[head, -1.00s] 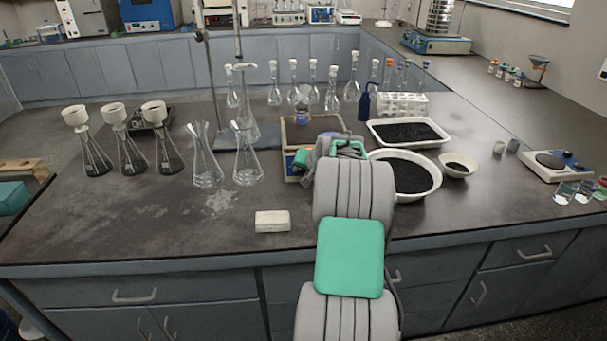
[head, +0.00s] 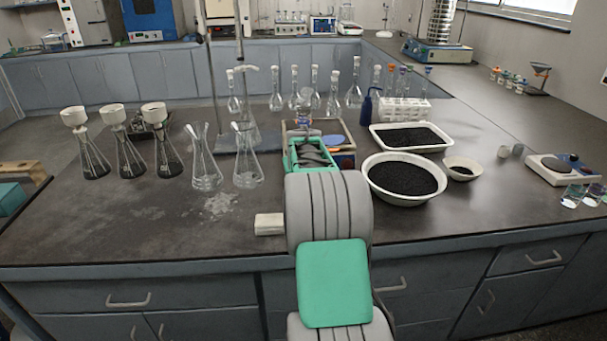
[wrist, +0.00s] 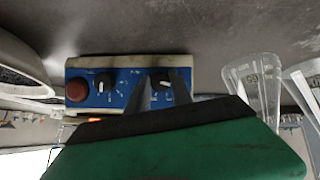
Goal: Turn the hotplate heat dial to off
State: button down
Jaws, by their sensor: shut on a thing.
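The hotplate (head: 347,161) stands in the middle of the bench in the head view, partly hidden behind my arm. Its blue control panel (wrist: 129,90) shows in the wrist view, with a red button (wrist: 77,90) and two black dials with white marks. One dial (wrist: 104,84) is clear of my gripper. The other dial (wrist: 161,79) sits between the fingertips of my gripper (wrist: 161,84), which is shut on it. Which dial is marked for heat is too small to read. In the head view my fingertips are hidden behind my green wrist.
Clear flasks (head: 207,165) stand left of my arm, beside a stand. A white bowl of black grains (head: 404,203) and a white tray (head: 447,147) lie close on the right. A white block (head: 268,224) lies near the front edge.

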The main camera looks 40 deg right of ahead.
jog(key=shift+f, duration=0.1)
dwell(0.3)
jog(key=c, duration=1.1)
grip_release()
jog(key=shift+c, duration=0.2)
jog(key=v, duration=0.8)
